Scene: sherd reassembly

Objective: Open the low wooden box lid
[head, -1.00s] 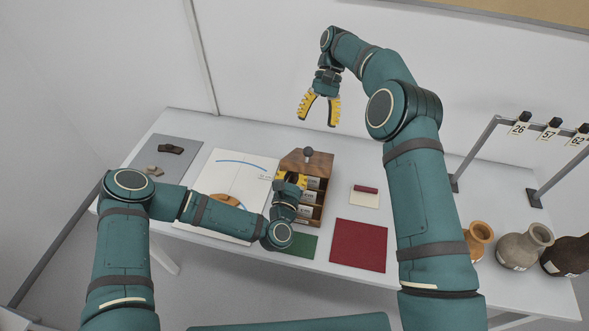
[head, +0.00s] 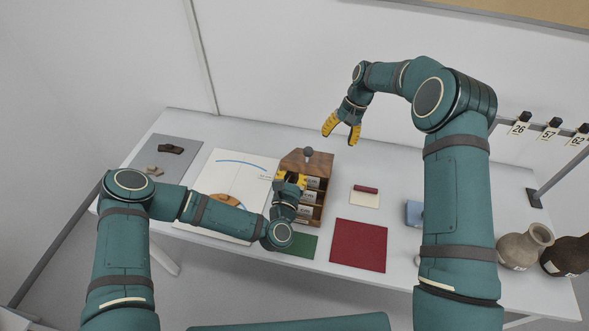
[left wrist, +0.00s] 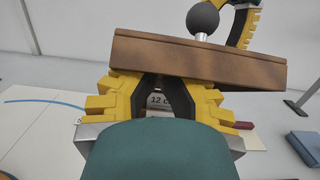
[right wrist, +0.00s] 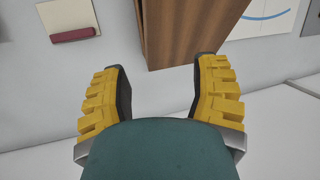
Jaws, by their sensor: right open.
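The wooden box (head: 321,166) stands mid-table, with a dark knob (head: 308,152) on its top and labelled compartments in its front. In the left wrist view its brown top board (left wrist: 200,62) crosses above my fingers, with the round knob (left wrist: 202,19) on it. My left gripper (head: 290,178) is at the box's front left, fingers under the board's edge; the tips are partly hidden, and whether they grip anything is unclear. My right gripper (head: 343,138) is open and empty, behind and right of the box. The right wrist view shows the box's wooden side (right wrist: 190,25) beyond its fingers.
A white sheet with a blue arc (head: 240,170) lies left, beside a grey mat with sherds (head: 172,149). A green mat (head: 302,246), red mat (head: 358,245) and red roll (head: 366,189) lie near the box. Jars (head: 524,246) stand at the right.

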